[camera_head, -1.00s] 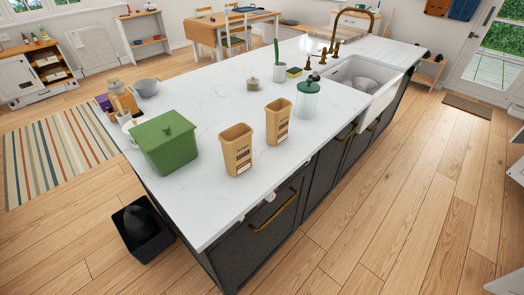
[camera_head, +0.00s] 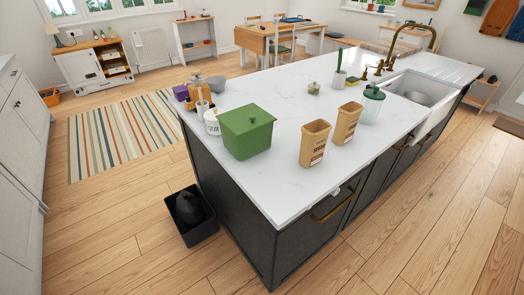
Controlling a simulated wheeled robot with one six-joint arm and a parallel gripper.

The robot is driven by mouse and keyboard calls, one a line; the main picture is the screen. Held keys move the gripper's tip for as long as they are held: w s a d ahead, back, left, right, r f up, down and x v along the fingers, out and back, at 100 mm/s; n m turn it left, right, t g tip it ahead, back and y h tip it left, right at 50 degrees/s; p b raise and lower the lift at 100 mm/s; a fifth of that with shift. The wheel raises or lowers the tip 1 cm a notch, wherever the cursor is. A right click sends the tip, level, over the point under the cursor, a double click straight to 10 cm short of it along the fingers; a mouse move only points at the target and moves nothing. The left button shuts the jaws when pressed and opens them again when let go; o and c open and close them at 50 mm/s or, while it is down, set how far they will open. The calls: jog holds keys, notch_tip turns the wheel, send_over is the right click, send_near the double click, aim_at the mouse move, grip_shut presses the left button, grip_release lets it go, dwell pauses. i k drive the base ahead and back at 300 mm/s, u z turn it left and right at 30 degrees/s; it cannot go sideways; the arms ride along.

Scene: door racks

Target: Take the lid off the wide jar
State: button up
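A clear glass jar (camera_head: 370,109) with a dark green lid (camera_head: 374,92) stands upright on the white island top (camera_head: 280,190), left of the sink. The lid is on it. A smaller squat jar (camera_head: 314,90), apparently with a lid, stands farther back. I cannot tell for sure which of the two is the wide jar. My gripper is not in view.
A green lidded box (camera_head: 246,135) and two tan canisters (camera_head: 314,145) stand on the near part of the island. Utensils, a white pot (camera_head: 212,123) and a grey bowl (camera_head: 216,83) stand at its left edge. A black bin (camera_head: 190,215) is on the floor.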

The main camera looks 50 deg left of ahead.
aim_at(374, 93)
jog(key=u, duration=0.45)
jog(key=i, duration=0.95)
jog(key=u, duration=1.55)
